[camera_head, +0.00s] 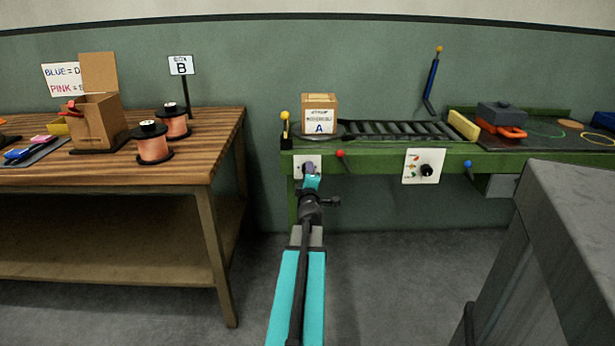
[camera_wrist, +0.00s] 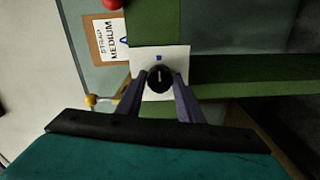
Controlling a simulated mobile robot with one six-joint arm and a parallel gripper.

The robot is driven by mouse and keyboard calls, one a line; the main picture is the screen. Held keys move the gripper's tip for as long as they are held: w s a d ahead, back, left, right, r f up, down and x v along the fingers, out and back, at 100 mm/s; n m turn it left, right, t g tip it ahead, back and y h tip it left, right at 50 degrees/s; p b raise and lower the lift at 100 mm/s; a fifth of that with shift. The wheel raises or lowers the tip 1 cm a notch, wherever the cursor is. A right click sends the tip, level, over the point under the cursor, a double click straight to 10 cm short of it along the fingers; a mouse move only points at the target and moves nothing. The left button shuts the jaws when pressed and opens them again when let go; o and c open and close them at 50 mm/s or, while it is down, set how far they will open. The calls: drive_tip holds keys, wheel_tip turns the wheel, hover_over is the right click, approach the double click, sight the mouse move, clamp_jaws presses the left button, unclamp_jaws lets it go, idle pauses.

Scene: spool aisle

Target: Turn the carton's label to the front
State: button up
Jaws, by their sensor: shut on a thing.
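A brown carton (camera_head: 320,100) stands upright on a dark round plate (camera_head: 342,135) at the left end of the green bench. Its white label (camera_head: 319,121), with a blue A, faces the front toward my head camera. The label also shows in the wrist view (camera_wrist: 112,40), reading "STRAP MEDIUM". Below the carton, a white panel (camera_head: 298,168) is fixed to the bench's front edge. My gripper (camera_head: 309,168) is at this panel. In the wrist view its two fingers are on either side of a black knob (camera_wrist: 160,78) with a white mark, shut on it. A blue mark shows above the knob.
A roller track (camera_head: 400,130) runs right of the carton. Yellow-topped post (camera_head: 285,120) stands left of it. Red knob (camera_head: 340,153) and another dial panel (camera_head: 424,166) sit right of my gripper. A wooden table (camera_head: 215,140) is left; a grey surface (camera_head: 580,210) is near right.

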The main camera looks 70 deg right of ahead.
drive_tip(key=o, duration=1.1)
drive_tip(key=shift+s+d, duration=0.1)
drive_tip(key=shift+s, duration=0.3)
drive_tip(key=shift+w, duration=0.15)
drive_tip(key=p+v, duration=0.7)
drive_tip(key=v, duration=0.1)
drive_tip(key=shift+a+r+p, duration=0.15)
drive_tip(key=shift+a+p, duration=0.1)
drive_tip(key=shift+p, duration=0.1)
drive_tip(key=a+p, duration=0.1)
drive_tip(key=p, duration=0.3)
drive_tip(key=shift+p, duration=0.4)
